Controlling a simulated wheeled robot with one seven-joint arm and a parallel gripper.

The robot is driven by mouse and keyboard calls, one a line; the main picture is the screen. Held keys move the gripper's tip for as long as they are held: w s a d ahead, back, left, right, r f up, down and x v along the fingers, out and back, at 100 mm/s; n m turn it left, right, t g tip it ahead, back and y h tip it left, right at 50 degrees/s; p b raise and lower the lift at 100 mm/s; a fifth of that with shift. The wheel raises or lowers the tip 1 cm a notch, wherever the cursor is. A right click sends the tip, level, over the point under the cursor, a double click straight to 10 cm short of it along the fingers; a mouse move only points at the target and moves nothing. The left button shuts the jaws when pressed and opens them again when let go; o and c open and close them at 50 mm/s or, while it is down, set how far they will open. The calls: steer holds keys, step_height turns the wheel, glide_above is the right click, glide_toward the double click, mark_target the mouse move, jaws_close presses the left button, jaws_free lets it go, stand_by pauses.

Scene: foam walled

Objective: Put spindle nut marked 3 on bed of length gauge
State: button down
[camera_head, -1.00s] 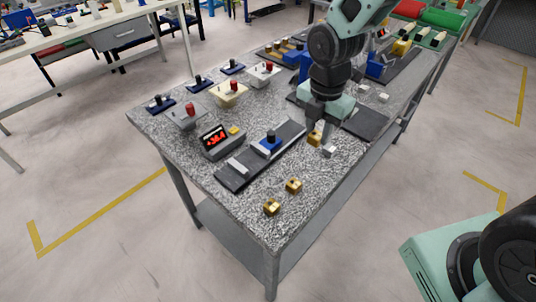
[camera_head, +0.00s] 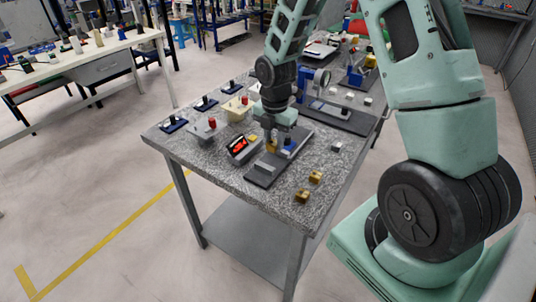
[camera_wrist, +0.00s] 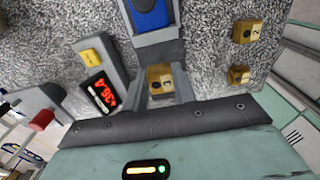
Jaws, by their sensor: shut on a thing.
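The brass spindle nut (camera_wrist: 161,79) sits between the fingers of my gripper (camera_wrist: 163,93) in the wrist view; its mark is too small to read surely. My gripper (camera_head: 272,144) is shut on this nut, which also shows in the head view (camera_head: 271,148). It is over the dark bed of the length gauge (camera_head: 260,178), between the grey end block and the blue-topped slide (camera_head: 290,146). The slide shows in the wrist view (camera_wrist: 150,16). I cannot tell whether the nut touches the bed.
Two other brass nuts (camera_head: 315,177) (camera_head: 302,195) lie on the speckled table near its front edge. A red-lit display (camera_head: 237,146) stands left of the gauge. A small grey block (camera_head: 336,146) lies to the right. Several fixtures stand behind.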

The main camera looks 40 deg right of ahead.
mark_target(274, 160)
steer(key=shift+f, duration=2.45)
steer(key=shift+f, duration=0.1)
steer(key=c, duration=1.1)
jaws_free()
steer(key=shift+c, duration=0.2)
step_height(274, 160, up, 12)
steer(key=shift+b, duration=0.35)
steer(key=s+a+r+m, duration=0.3)
steer(key=s+a+m, duration=0.3)
steer(key=a, duration=0.5)
steer(key=s+a+r+m, duration=0.3)
steer(key=s+a, duration=0.6)
steer(key=a, duration=0.1)
steer(key=s+a+m, duration=0.3)
steer(key=s+m, duration=0.2)
steer(key=s, duration=0.4)
steer(key=shift+s+a+r+y, duration=0.2)
steer(key=shift+r+y, duration=0.1)
steer(key=shift+r, duration=0.1)
